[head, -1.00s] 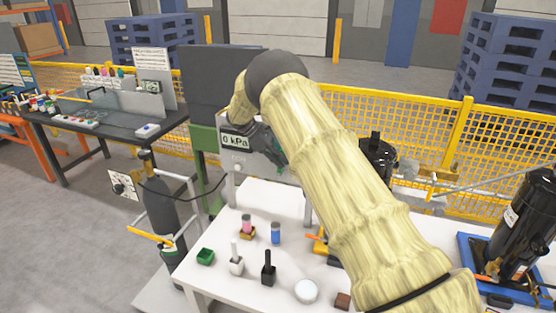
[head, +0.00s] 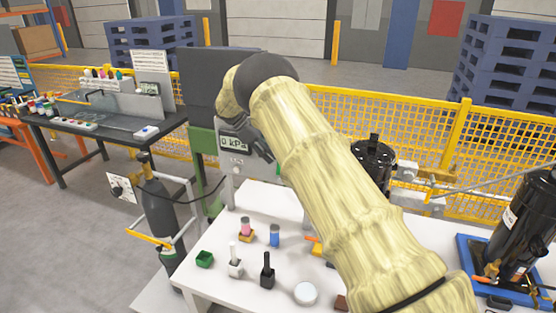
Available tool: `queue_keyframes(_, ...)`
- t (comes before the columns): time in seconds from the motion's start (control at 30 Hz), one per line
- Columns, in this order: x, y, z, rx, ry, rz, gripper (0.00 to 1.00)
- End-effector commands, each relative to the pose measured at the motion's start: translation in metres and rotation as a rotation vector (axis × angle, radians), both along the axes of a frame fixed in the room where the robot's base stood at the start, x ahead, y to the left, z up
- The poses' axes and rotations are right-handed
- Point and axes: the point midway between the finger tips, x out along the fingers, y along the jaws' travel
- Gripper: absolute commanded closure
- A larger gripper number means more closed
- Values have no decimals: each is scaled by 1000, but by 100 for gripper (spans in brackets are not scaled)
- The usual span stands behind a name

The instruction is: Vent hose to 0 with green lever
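A grey panel (head: 238,162) stands behind the white table, with a display (head: 233,143) that reads 0 kPa, its upper right edge close to my gripper. My gripper (head: 265,152) is dark and sits in front of the panel, just right of the display. My own arm hides much of it, and its fingers are too small and covered to tell open from shut. A small bit of green (head: 279,169) shows beside my arm, right of the gripper; it may be the green lever, mostly hidden. A dark hose (head: 208,204) runs from the gas cylinder (head: 160,207) toward the panel.
A black compressor (head: 522,222) stands in a blue tray at right. A yellow fence (head: 440,165) runs behind.

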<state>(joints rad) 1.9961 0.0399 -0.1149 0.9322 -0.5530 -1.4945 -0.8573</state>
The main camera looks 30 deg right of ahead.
Motion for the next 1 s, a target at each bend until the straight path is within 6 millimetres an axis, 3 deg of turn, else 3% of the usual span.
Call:
queue_keyframes(0.2,16,22,29,0,-2,1,63)
queue_keyframes(0.4,25,34,45,0,-1,-1,63)
queue_keyframes(0.8,27,38,50,1,0,-1,63)
queue_keyframes(0.87,27,38,50,1,0,-1,70)
queue_keyframes(1.0,28,39,50,1,0,1,96)
